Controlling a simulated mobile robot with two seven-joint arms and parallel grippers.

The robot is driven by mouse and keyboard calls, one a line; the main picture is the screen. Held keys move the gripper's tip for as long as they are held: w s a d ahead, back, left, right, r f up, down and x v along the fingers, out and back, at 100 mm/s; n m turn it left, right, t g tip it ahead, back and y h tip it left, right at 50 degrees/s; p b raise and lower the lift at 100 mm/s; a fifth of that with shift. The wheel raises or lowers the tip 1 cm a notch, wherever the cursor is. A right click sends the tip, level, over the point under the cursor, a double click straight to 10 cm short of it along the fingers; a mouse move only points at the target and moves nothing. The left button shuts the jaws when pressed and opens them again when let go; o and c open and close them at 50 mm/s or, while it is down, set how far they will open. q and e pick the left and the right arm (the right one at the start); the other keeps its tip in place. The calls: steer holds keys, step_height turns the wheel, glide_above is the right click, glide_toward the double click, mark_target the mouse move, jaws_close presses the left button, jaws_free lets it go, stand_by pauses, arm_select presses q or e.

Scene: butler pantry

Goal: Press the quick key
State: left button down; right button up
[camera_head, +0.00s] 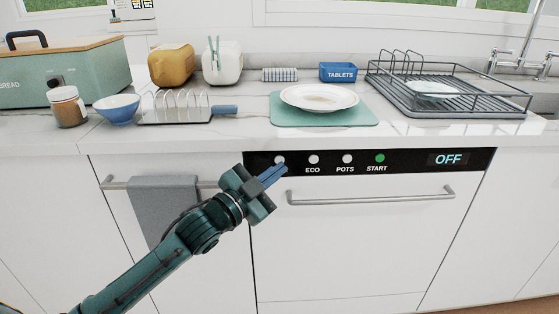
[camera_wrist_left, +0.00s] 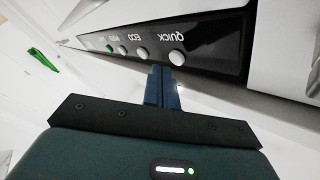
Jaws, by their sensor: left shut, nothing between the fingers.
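The dishwasher's black control panel (camera_head: 330,162) runs under the counter edge. It has a row of round keys, with labels ECO, POTS and START readable, and a display (camera_head: 447,160) reading OFF. The quick key (camera_head: 280,159) is the white leftmost one; its label is hidden by my left gripper in the head view. In the left wrist view the quick key (camera_wrist_left: 177,57) shows with its QUICK label upside down. My left gripper (camera_head: 283,170) is shut and empty, its blue fingertips just below the key. Whether they touch the panel I cannot tell. My right gripper is not in view.
The dishwasher handle (camera_head: 370,196) sticks out below the panel. A grey towel (camera_head: 165,208) hangs on a bar at left. On the counter are a toast rack (camera_head: 180,107), a plate (camera_head: 319,97) on a green mat (camera_head: 290,118) and a dish rack (camera_head: 450,104).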

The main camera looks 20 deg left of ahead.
arm_select(q)
steer(key=shift+w, duration=0.1)
stand_by(0.7)
steer(key=shift+w+a, duration=0.15)
steer(key=shift+w, duration=0.15)
steer(key=shift+w+a+p, duration=0.15)
steer(key=shift+w+p, duration=0.25)
steer(key=shift+w, duration=0.05)
stand_by(0.6)
steer(key=shift+s, duration=0.1)
steer(key=shift+s+d+p, duration=0.3)
steer(key=shift+s+p, duration=0.1)
steer(key=shift+s, duration=0.35)
steer(key=s, duration=0.1)
steer(key=s+d+p, duration=0.1)
steer(key=s, duration=0.1)
steer(key=s+p, duration=0.1)
steer(key=shift+s+d, duration=0.35)
